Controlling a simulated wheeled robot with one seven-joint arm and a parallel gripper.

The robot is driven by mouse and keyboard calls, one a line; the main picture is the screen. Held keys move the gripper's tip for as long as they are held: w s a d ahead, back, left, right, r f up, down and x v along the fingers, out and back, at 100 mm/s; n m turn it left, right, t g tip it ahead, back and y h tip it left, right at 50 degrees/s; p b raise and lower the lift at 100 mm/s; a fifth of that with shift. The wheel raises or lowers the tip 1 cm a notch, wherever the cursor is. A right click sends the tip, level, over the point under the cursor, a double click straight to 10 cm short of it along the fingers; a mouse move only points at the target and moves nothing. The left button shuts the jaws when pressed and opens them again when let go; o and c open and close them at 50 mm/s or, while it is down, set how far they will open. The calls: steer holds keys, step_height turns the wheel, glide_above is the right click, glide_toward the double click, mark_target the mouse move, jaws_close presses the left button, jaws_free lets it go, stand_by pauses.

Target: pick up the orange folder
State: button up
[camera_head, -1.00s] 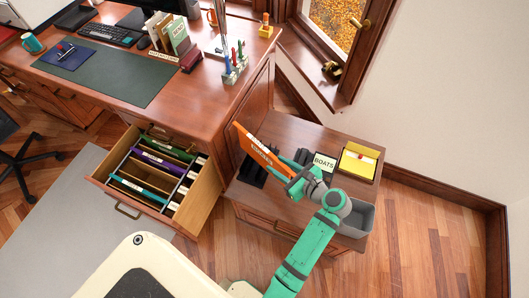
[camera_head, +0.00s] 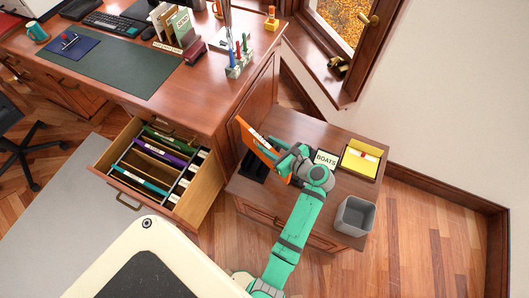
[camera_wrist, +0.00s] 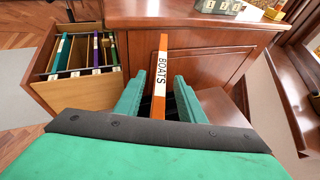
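The orange folder (camera_head: 262,138) stands upright in a black holder (camera_head: 253,168) on the low wooden cabinet right of the desk. In the wrist view its spine (camera_wrist: 161,75), labelled BOATS, stands between my fingers. My gripper (camera_head: 283,150) is at the folder's near end. The wrist view shows one green finger of my gripper (camera_wrist: 162,95) on each side of the spine, with narrow gaps, so it looks open around the folder. The folder's lower part is hidden by my gripper.
An open drawer (camera_head: 205,203) with several hanging files juts out left of the cabinet. A BOATS sign (camera_head: 326,160), a yellow tray (camera_head: 360,160) and a grey bin (camera_head: 355,217) are to the right. The desk (camera_head: 190,98) and window wall stand behind.

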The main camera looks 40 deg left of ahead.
steer(key=shift+x, duration=1.05)
steer(key=shift+w, duration=0.1)
jaws_close()
